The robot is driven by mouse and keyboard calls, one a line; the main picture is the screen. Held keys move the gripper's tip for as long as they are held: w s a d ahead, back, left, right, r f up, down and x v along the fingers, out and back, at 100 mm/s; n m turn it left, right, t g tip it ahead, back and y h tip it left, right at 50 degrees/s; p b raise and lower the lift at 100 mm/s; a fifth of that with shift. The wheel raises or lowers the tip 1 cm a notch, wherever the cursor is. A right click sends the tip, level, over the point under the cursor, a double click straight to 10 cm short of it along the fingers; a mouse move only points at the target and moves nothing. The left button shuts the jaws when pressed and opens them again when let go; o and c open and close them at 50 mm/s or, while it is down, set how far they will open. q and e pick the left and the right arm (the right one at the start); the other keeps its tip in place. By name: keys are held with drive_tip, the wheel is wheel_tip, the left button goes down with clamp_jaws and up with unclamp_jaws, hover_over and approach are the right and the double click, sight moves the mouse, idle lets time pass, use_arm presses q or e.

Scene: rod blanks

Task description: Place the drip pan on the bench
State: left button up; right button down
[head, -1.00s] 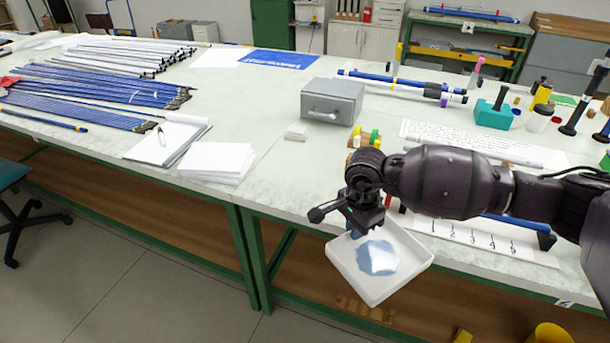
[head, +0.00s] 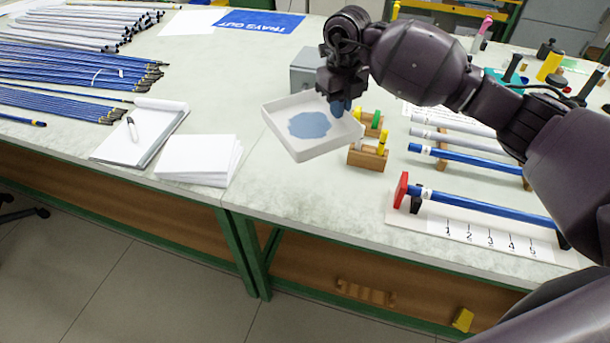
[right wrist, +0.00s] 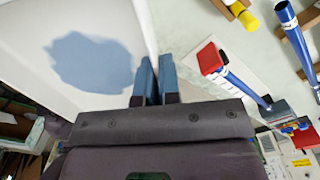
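The drip pan (head: 328,146) is a shallow white square tray with a blue patch on its floor. My right gripper (head: 340,106) is shut on its rim and holds it above the bench (head: 310,210). In the right wrist view the two blue fingertips (right wrist: 156,78) are close together on the wall of the pan (right wrist: 30,42). The pan's gap above the bench top is hard to judge. My left gripper is not in view.
Wooden blocks with yellow and green parts (head: 368,156) stand just right of the pan. A numbered rack with a blue rod (head: 485,207) is further right. White papers (head: 200,160) and a notepad (head: 135,135) lie left. A grey box (head: 304,72) stands behind. Bench front is clear.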

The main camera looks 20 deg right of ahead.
drive_tip(key=shift+w+f, duration=0.1)
wheel_tip(320, 180, down, 6)
drive_tip(key=b, duration=0.1)
hover_over(332, 177)
wheel_tip(332, 177, down, 7)
drive_tip(key=shift+r, duration=0.1)
drive_tip(key=shift+f, duration=0.5)
wheel_tip(332, 177, down, 5)
drive_tip(key=shift+f+b, duration=0.1)
drive_tip(key=shift+b, duration=0.5)
drive_tip(key=shift+f, duration=0.3)
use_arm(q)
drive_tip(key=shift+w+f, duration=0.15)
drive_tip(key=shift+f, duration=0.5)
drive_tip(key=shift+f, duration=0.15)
use_arm(e)
drive_tip(key=shift+f, duration=0.15)
